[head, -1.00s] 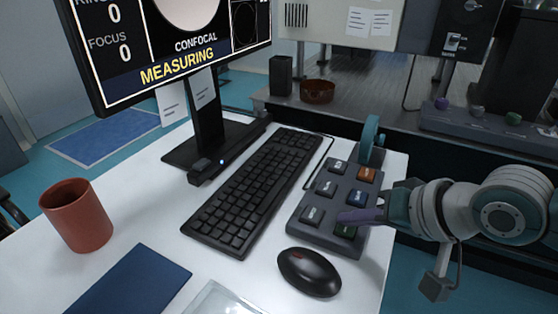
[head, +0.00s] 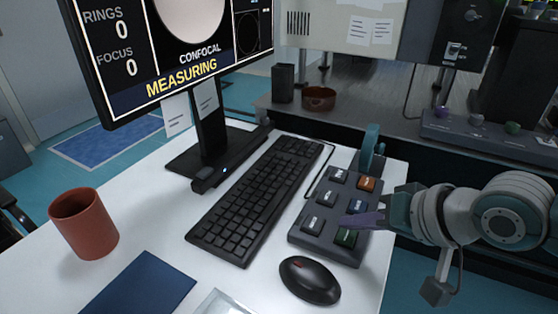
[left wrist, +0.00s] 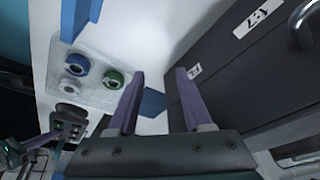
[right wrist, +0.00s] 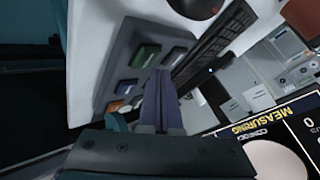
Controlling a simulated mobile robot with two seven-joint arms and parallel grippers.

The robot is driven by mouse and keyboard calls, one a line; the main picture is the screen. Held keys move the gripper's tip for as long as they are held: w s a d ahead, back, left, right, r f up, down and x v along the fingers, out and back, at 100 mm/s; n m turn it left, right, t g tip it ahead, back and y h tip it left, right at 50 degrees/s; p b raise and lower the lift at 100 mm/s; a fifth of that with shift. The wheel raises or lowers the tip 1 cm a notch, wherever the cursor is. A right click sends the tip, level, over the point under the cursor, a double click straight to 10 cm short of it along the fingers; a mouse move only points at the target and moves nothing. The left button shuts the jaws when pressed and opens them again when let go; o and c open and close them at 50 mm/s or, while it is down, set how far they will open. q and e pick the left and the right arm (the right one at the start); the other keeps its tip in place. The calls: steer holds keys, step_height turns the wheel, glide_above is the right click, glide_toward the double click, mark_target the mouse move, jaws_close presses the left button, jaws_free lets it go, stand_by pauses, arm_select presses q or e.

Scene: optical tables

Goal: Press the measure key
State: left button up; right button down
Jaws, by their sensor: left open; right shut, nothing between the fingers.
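The key pad (head: 316,242) is a dark grey block on the white desk with pale-labelled grey keys, an orange key (head: 367,184), a blue key (head: 358,205) and a green key (head: 346,238). Its labels are too small to read. My right gripper (head: 346,220) is shut and empty, its purple fingertips just above the green key; I cannot tell whether they touch. In the right wrist view the shut fingers (right wrist: 164,75) point at the pad (right wrist: 112,72). The monitor (head: 180,75) reads MEASURING, with rings 0 and focus 0. My left gripper (left wrist: 160,75) is open and empty.
The keyboard (head: 255,200) lies left of the pad, the black mouse (head: 309,280) in front of it. A brown mug (head: 84,224) is at left. A clear tray (left wrist: 85,80) with several rings shows in the left wrist view.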

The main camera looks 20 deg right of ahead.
mark_target(351, 240)
steer(key=shift+r, duration=0.1)
step_height(351, 240, up, 5)
steer(key=p, duration=0.5)
steer(key=shift+p, duration=0.35)
steer(key=shift+a, duration=0.1)
